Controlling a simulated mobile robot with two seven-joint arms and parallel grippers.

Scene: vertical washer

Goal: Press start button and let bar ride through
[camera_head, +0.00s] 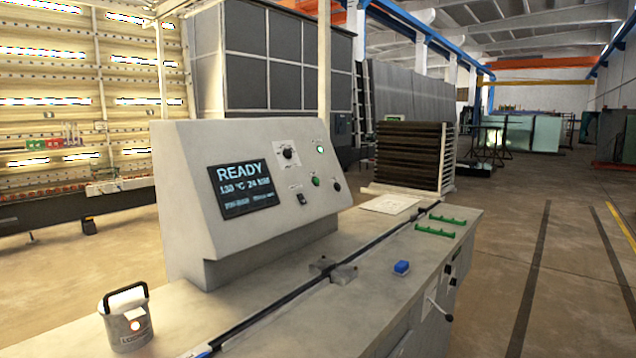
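A sloped grey control console (190,200) stands on a long pale bench. Its dark display (243,187) reads READY, with smaller figures below. A green lamp (320,149) glows at the upper right of the panel. A green button (316,182) sits below it, beside a dark button (337,187). No label that I can read marks either as start. A long thin dark strip (280,303) runs along the bench top past a grey metal fitting (333,269); I cannot tell whether it is the bar or a track. Neither of my grippers is in view.
A white lidded canister (126,320) with a dark handle stands at the bench's left front. A slatted rack (410,155) stands behind. Open floor (530,260) lies to the right.

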